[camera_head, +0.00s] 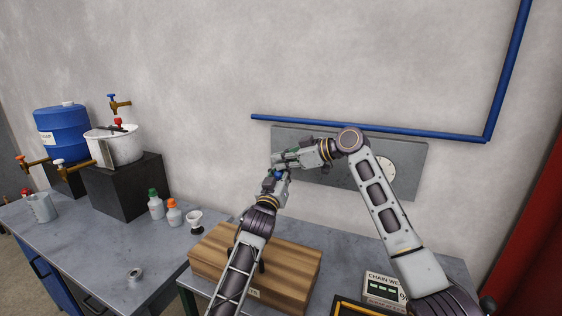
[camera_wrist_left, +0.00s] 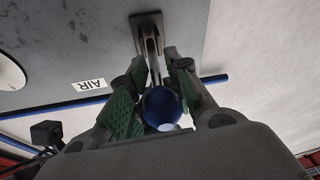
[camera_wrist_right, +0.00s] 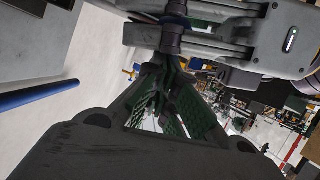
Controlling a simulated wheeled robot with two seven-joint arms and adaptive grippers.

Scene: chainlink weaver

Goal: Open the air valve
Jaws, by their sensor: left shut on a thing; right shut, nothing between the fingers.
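The air valve (camera_wrist_left: 150,38) is a metal lever with a blue ball knob (camera_wrist_left: 162,105) on the grey wall panel (camera_head: 340,192), beside an AIR label (camera_wrist_left: 88,86). In the left wrist view, my left gripper (camera_wrist_left: 158,88) has its green-padded fingers on both sides of the blue knob and lever, shut on them. In the head view my left gripper (camera_head: 276,176) is at the panel's left end and hides most of the valve. My right gripper (camera_head: 280,161) is shut and empty right beside it. In the right wrist view its fingertips (camera_wrist_right: 165,75) are close to my left gripper's body.
A round white gauge (camera_head: 388,172) sits on the panel, partly behind my right arm. A blue pipe (camera_head: 440,135) runs along the wall above. A wooden box (camera_head: 215,260) and a chain weaver unit (camera_head: 384,289) stand below. The left bench (camera_head: 90,245) holds bottles, a pot and a blue barrel.

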